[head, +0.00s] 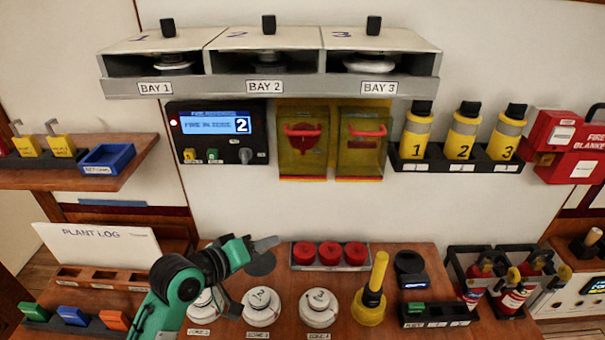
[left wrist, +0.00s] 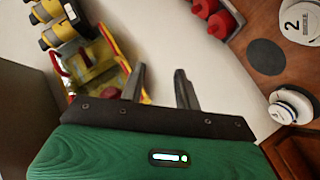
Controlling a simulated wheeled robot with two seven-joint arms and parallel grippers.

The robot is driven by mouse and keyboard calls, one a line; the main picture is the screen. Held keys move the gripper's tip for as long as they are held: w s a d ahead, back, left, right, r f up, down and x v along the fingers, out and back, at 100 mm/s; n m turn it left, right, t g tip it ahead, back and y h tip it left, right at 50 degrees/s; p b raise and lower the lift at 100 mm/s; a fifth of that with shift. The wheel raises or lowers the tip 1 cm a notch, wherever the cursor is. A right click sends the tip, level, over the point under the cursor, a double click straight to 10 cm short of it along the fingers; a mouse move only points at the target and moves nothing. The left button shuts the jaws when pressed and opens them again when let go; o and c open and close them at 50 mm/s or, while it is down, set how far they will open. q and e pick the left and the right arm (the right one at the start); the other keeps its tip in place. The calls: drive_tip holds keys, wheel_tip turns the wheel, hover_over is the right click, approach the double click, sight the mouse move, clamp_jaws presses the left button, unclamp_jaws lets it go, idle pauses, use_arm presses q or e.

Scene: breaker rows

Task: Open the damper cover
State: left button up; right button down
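Two yellow see-through covers with red handles hang side by side on the wall: a left cover (head: 303,155) and a right cover (head: 360,157). Both look shut, and their small labels are too blurred to tell which is the damper cover. My left gripper (head: 268,243) is below and left of them, above the desk. In the left wrist view its two fingers (left wrist: 161,76) stand apart with nothing between them. Yellow cover parts (left wrist: 98,62) show there beyond the fingers, to the left. My right gripper is not in view.
The fire panel (head: 217,133) is left of the covers; yellow cylinders (head: 461,135) stand in a rack to the right. Above is the bay shelf (head: 270,87). Below are white detectors (head: 318,308), red caps (head: 330,254) and a yellow torch-like tool (head: 370,300). The wall under the covers is clear.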

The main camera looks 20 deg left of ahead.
sight(300, 135)
use_arm(q)
drive_tip(key=w+a+r+n+t+h, duration=0.2)
drive_tip(key=w+r, duration=0.1)
drive_tip(key=r, duration=0.5)
drive_tip(key=w+a+r+n+t+h, duration=0.1)
drive_tip(key=w+r+n+t+h, duration=0.15)
drive_tip(key=r, duration=0.65)
drive_tip(key=shift+y, duration=0.35)
drive_tip(key=p+x, duration=0.5)
drive_tip(key=x, duration=0.7)
drive_tip(key=shift+w+d+p, duration=0.3)
drive_tip(key=shift+w+d, duration=0.05)
drive_tip(key=shift+w, duration=0.2)
clamp_jaws()
